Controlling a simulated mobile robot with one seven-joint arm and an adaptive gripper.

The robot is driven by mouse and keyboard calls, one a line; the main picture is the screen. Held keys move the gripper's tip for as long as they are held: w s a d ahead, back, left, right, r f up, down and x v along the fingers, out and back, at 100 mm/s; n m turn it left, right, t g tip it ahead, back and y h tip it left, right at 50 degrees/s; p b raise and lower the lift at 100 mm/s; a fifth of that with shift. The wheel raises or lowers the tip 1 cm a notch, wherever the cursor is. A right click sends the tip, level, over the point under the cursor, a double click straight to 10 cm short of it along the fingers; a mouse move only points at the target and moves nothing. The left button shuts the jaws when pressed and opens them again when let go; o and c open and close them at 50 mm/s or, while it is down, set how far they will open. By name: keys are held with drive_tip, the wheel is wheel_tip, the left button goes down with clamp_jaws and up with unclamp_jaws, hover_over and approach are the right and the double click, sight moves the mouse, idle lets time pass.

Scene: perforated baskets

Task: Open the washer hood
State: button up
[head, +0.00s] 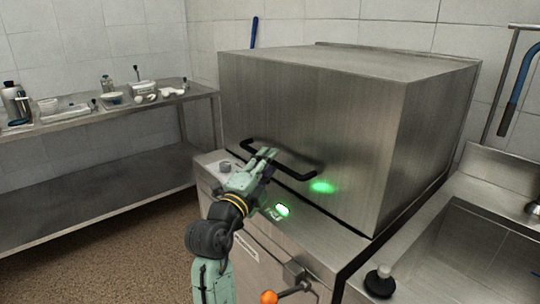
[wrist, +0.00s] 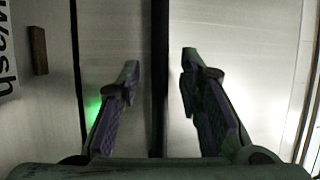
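The washer hood (head: 310,130) is a large brushed-metal box resting down on its base, with no clear gap at its lower edge. A black bar handle (head: 300,172) runs across its lower front. My gripper (head: 267,154) is at the handle, left of its middle. In the wrist view, my gripper (wrist: 158,80) is open, and the handle (wrist: 160,45) runs as a dark bar between the two fingers. Both fingers look apart from the bar. How deep the bar sits between them is hard to tell.
A green light (head: 282,210) glows on the front panel and reflects on the hood. A lever with an orange knob (head: 269,297) sits below. A steel table (head: 120,113) with bottles and trays stands left. A sink (head: 480,250) is right. A tiled wall is behind.

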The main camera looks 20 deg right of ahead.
drive_tip(key=shift+x, duration=0.85)
drive_tip(key=shift+c, duration=0.3)
clamp_jaws()
